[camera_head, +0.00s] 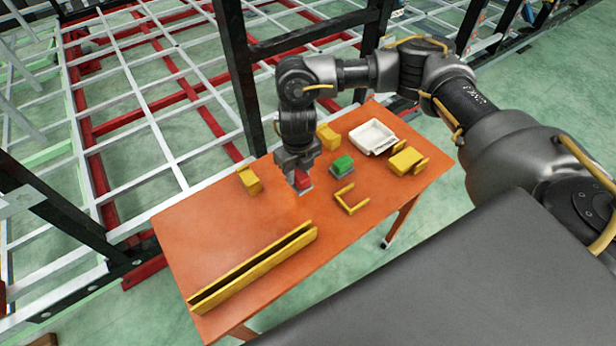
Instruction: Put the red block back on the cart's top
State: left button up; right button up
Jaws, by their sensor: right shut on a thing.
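The cart's top (195,235) is an orange-brown surface in the middle of the head view. The red block (303,181) is between the fingers of my right gripper (299,180), which points down over the far middle part of the cart's top. The gripper is shut on the block and partly covers it. The block is at or just above the surface; I cannot tell whether it touches. My left gripper is not in view.
A green block (343,164) on a grey base is just right of the red block. Yellow brackets (351,200), yellow blocks (406,160), a white tray (372,136) and a long yellow rail (255,268) are also on the cart. Dark frame posts (240,80) rise behind. The left part is clear.

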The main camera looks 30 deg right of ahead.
aim_at(307, 174)
jog(key=d+f, duration=0.1)
jog(key=f, duration=0.1)
jog(key=d+f, duration=0.2)
jog(key=shift+w, duration=0.4)
notch_tip(307, 174, down, 3)
jog(key=shift+d+f+p, duration=0.1)
jog(key=shift+p, duration=0.35)
jog(key=o, duration=0.9)
notch_tip(307, 174, up, 12)
jog(key=shift+s+r+b, duration=0.1)
jog(key=shift+b, duration=0.35)
